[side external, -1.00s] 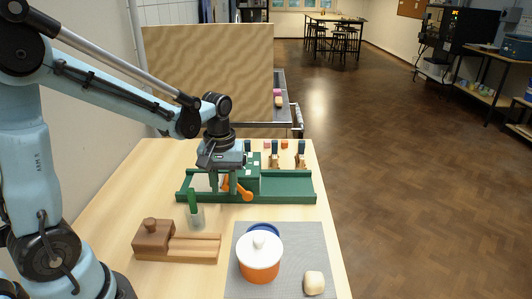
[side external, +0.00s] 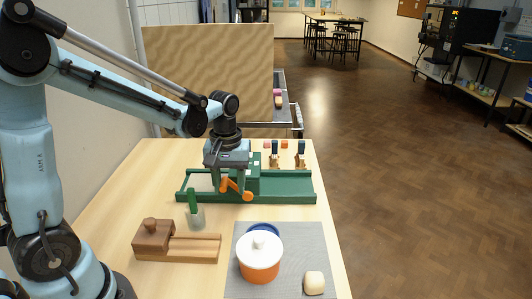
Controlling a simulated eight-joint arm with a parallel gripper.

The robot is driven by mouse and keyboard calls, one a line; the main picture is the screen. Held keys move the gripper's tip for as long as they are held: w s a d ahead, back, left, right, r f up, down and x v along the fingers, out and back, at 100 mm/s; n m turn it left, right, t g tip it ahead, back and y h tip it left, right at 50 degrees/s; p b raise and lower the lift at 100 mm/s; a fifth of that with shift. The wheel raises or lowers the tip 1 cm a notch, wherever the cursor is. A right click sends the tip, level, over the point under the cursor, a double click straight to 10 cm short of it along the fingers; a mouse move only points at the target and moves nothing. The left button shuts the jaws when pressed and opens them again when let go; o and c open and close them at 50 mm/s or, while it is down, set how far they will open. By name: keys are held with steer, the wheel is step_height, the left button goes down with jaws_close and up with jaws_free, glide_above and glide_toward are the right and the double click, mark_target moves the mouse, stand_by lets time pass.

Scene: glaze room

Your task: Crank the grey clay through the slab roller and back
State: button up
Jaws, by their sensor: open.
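The green slab roller (side external: 288,189) lies along the far half of the table, with a flat bed and an upright housing near its middle. Its orange crank (side external: 236,188) is on the near side, with its handle end low and to the right. My gripper (side external: 229,180) is open and points down at the crank; I cannot tell whether the fingers touch it. A pale grey slab (side external: 199,183), which looks like the clay, lies on the left part of the bed. My gripper hides part of the housing.
A wooden box with a sliding block (side external: 152,236), a clear cup with a green tool (side external: 195,217), a white-lidded orange pot (side external: 260,258) and a pale lump (side external: 314,283) stand nearer on the table. A grey mat (side external: 304,245) lies under the pot. Small wooden stands (side external: 300,160) are behind the roller.

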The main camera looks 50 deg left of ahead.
steer(key=shift+w+d+r, duration=0.1)
steer(key=shift+w+d, duration=0.3)
steer(key=shift+d, duration=0.05)
steer(key=shift+w+d+r, duration=0.2)
steer(key=shift+w+d, duration=0.3)
steer(key=shift+d, duration=0.05)
steer(key=shift+w+d+r, duration=0.2)
steer(key=shift+w+d, duration=0.3)
steer(key=shift+w+d+r, duration=0.15)
steer(key=shift+w+d, duration=0.4)
steer(key=shift+w, duration=0.2)
steer(key=shift+d, duration=0.1)
